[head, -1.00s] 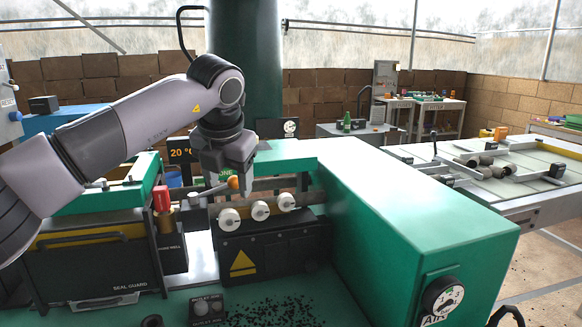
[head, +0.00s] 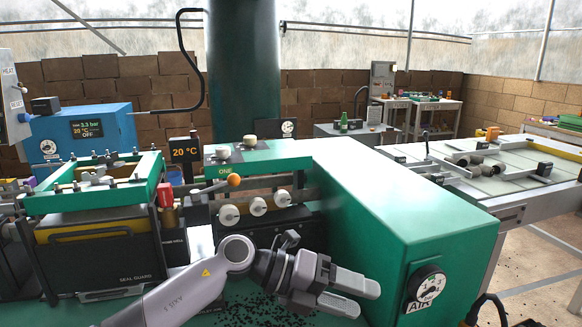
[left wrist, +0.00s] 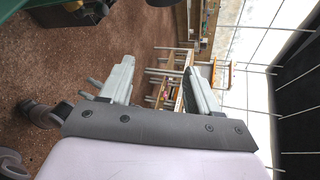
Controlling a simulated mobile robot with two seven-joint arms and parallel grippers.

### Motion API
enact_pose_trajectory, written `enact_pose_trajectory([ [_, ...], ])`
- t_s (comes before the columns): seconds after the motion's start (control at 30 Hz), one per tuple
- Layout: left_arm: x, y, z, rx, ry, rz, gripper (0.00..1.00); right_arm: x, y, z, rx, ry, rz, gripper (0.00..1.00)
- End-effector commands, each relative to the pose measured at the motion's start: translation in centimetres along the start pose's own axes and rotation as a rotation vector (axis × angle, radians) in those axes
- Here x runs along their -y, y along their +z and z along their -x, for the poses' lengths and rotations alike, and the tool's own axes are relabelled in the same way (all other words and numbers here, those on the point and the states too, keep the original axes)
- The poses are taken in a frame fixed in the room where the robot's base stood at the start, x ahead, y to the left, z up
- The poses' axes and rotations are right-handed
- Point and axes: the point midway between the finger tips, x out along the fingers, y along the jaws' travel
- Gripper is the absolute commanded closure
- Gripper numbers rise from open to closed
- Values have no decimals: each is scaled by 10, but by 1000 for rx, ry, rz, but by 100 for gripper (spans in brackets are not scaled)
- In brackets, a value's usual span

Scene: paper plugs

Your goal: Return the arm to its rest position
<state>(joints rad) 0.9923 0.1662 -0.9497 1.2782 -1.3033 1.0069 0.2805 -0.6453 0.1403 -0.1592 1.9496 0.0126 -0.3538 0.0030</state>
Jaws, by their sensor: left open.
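My left arm (head: 190,291) comes in low from the bottom left of the head view, folded down in front of the green machine. My left gripper (head: 362,300) points right, with its two grey fingers apart and nothing between them. In the left wrist view the open fingers (left wrist: 160,70) are also empty, with brown floor and distant tables beyond. My right gripper is not in view.
The green machine housing (head: 400,195) with an air gauge (head: 426,288) stands close right of the gripper. White rollers (head: 257,207) sit behind the arm. A black seal unit (head: 95,252) stands left. Black granules lie on the green surface below.

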Motion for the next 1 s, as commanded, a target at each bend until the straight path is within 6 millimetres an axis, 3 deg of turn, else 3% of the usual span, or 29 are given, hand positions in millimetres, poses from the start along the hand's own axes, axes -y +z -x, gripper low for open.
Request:
enact_pose_trajectory([
  [0.1,9,-11,-6,88,-220,143,39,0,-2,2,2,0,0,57],
  [0.27,10,-14,6,241,-467,351,39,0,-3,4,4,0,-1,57],
  [0.47,-18,-16,39,472,-703,652,39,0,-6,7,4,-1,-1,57],
  [0.63,-66,-29,73,689,-837,932,39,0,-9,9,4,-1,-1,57],
  [0.77,-113,-52,99,859,-897,1157,39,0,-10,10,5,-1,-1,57],
  [0.87,-152,-80,117,990,-919,1336,39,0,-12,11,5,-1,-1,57],
  [1.0,-204,-133,138,1166,-914,1589,39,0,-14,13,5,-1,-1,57],
])
